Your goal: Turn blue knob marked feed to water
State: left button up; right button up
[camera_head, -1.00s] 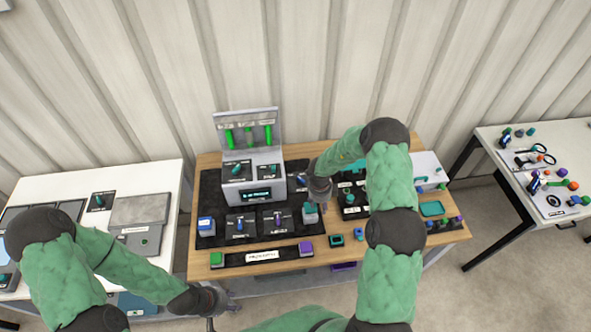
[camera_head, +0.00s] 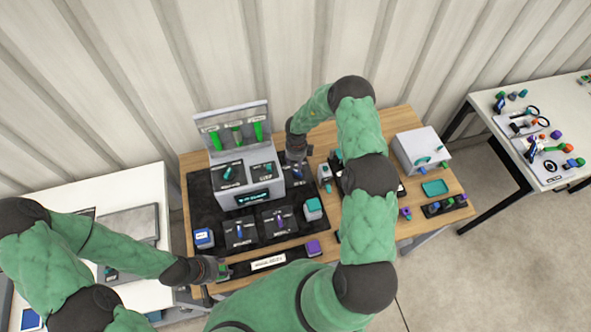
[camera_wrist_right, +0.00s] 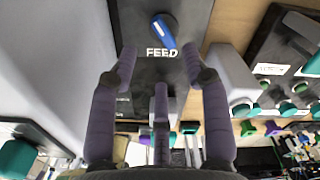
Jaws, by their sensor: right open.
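The blue knob (camera_wrist_right: 162,31) sits on a dark plate printed FEED (camera_wrist_right: 161,53), near the top of the right wrist view. Its elongated grip slants across the plate, with a white stripe along it. No water mark is readable. My right gripper (camera_wrist_right: 160,66) is open, its purple fingers short of the knob and not around it. In the head view my right gripper (camera_head: 297,160) is beside the right side of the grey console (camera_head: 240,190), and the knob is mostly hidden under it. My left gripper (camera_head: 220,268) is low at the table's front left; its fingers are too small to read.
The console stands close left of my right gripper. A grey box (camera_head: 420,150) is further right on the wooden table (camera_head: 398,117).

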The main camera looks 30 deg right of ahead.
aim_at(296, 172)
notch_tip(296, 172, down, 7)
jog(key=shift+w+f, duration=0.1)
dwell(0.3)
grip_shut()
